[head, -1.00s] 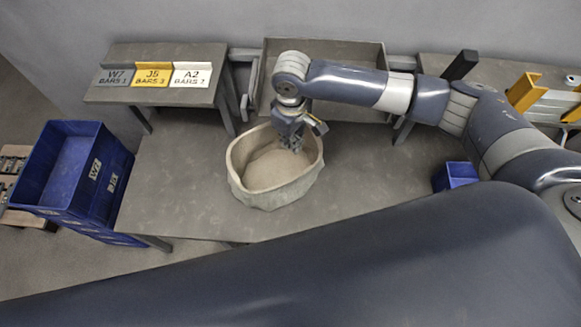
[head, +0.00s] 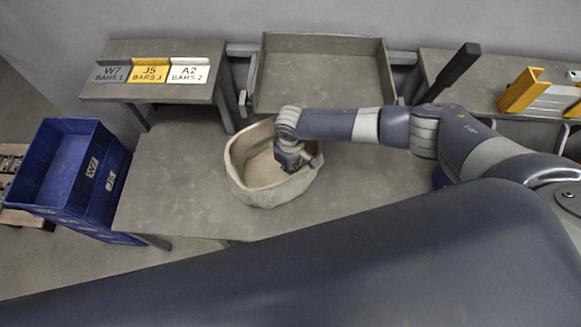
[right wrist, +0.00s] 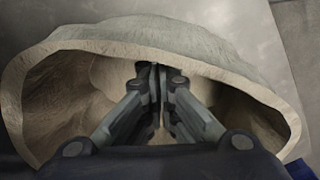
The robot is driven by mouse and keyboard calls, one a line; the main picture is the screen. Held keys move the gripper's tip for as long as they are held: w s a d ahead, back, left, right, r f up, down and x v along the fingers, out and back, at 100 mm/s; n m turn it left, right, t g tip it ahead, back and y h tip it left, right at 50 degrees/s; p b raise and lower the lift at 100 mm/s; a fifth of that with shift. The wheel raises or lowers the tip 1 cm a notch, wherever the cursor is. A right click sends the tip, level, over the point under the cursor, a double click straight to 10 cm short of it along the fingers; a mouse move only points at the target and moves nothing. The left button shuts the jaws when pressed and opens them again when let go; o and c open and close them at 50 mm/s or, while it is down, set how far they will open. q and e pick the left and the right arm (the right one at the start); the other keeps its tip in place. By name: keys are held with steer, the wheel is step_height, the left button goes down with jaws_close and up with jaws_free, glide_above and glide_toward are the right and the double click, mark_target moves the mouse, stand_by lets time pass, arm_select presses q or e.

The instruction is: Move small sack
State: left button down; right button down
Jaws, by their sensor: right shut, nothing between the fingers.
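The small sack (head: 262,193) is a beige, open-topped bag standing on the grey workbench, its wide mouth facing up. In the right wrist view its thick rim (right wrist: 150,35) arches around the fingers, and its inside looks empty where it shows. My right gripper (head: 290,157) reaches down into the sack's mouth near its right side. In the right wrist view the right gripper's fingers (right wrist: 158,100) are shut together inside the opening, with nothing between them. The fingertips are hidden in the head view. My left gripper is not in view.
A blue crate stack (head: 60,170) stands left of the workbench (head: 165,185). A raised shelf (head: 150,92) with labelled plates is at the back left, and a grey tray (head: 320,45) is behind the sack. The bench left of the sack is clear.

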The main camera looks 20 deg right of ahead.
stand_by(0.3)
steer(key=s+d+p, duration=1)
steer(key=s+p, duration=0.1)
steer(key=s, duration=0.2)
stand_by(0.3)
